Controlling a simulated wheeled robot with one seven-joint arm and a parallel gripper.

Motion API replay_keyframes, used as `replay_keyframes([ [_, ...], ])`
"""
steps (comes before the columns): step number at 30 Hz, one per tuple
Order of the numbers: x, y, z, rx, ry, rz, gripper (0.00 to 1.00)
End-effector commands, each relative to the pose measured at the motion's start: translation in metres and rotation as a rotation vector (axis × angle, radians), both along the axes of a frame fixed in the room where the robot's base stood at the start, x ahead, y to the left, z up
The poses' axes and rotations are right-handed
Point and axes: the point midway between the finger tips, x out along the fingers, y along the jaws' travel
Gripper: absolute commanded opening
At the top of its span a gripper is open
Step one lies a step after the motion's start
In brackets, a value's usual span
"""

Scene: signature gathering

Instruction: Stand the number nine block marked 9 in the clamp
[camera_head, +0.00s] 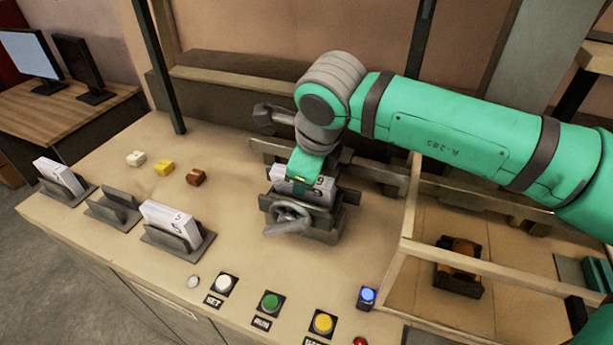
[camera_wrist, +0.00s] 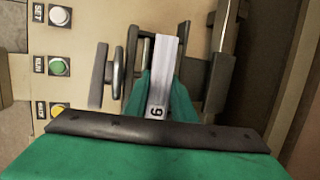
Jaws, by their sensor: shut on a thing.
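The white number block (camera_head: 322,186) is upright at the grey clamp (camera_head: 325,225), with a dark digit on its end. That digit also shows on the block in the wrist view (camera_wrist: 163,70), where it reads as 9 or 6 depending on the way up. My gripper (camera_head: 300,176) is shut on the block from above, with green fingers (camera_wrist: 160,100) on either side of it. In the wrist view the block lies between the clamp's jaws (camera_wrist: 194,72). I cannot tell whether it touches the clamp's bed or whether the jaws press on it.
Two grey holders at the left hold white blocks (camera_head: 60,176) (camera_head: 168,220); the holder between them (camera_head: 114,206) is empty. Small white, yellow and brown pieces (camera_head: 163,168) lie behind. Several push buttons (camera_head: 270,301) line the front edge. A wooden-framed bay (camera_head: 409,235) stands at right.

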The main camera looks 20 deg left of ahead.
Motion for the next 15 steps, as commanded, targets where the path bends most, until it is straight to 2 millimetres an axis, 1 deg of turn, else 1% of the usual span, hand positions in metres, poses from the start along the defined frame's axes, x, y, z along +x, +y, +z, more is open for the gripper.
replay_keyframes([
  [1,0.002,0.0,-0.007,0.001,0.006,0.0,0.0],
  [3,0.007,0.0,-0.004,0.004,0.055,-0.004,0.0],
  [15,0.021,0.0,0.0,0.013,0.291,-0.002,0.0],
])
